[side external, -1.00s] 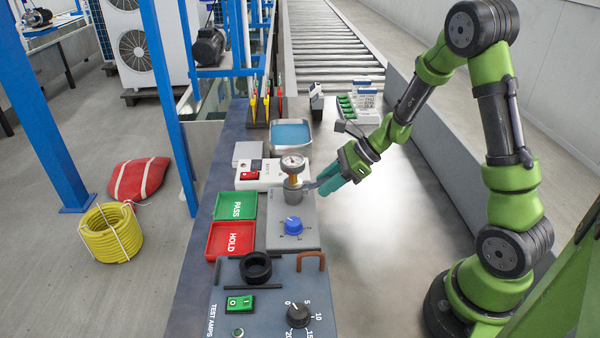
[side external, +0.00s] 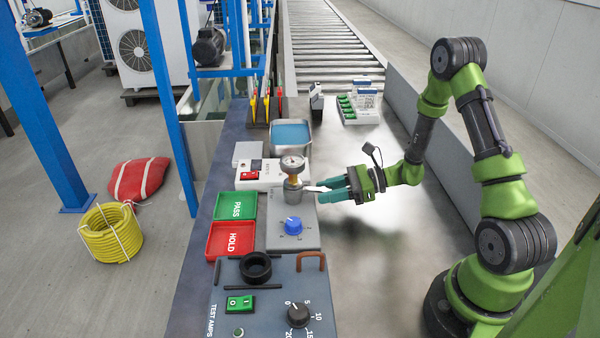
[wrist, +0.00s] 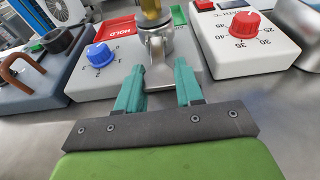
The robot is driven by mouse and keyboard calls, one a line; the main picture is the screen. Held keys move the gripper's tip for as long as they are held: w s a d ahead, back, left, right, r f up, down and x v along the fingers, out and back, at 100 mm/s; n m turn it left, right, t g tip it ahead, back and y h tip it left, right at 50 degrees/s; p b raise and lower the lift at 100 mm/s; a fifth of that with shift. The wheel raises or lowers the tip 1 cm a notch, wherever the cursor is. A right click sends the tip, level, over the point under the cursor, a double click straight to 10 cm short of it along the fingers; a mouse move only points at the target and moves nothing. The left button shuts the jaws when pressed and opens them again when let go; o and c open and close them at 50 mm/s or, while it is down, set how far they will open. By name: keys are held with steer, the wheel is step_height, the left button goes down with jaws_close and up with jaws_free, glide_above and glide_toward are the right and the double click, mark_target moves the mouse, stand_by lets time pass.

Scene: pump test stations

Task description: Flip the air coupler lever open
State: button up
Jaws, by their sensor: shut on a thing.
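The air coupler (side external: 293,194) is a metal cylinder with a brass fitting and a round gauge (side external: 291,163) on top, standing on a grey station box (side external: 285,239). Its flat silver lever (side external: 318,188) sticks out to the right, toward my gripper (side external: 329,190). In the wrist view the lever (wrist: 160,74) runs from the coupler (wrist: 157,44) down between the two teal fingers of my gripper (wrist: 157,82). The fingers are shut on the lever's outer part. The lever's end near the palm is hard to make out.
The station box bears a blue knob (side external: 293,226). Green PASS (side external: 235,206) and red HOLD (side external: 230,239) trays lie to its left. A white box with a red switch (side external: 255,173) stands behind.

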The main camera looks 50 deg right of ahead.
stand_by(0.3)
steer(key=o, duration=1)
steer(key=shift+o, duration=0.2)
steer(key=v, duration=0.7)
steer(key=shift+s+d+r, duration=0.1)
steer(key=shift+s+d, duration=0.05)
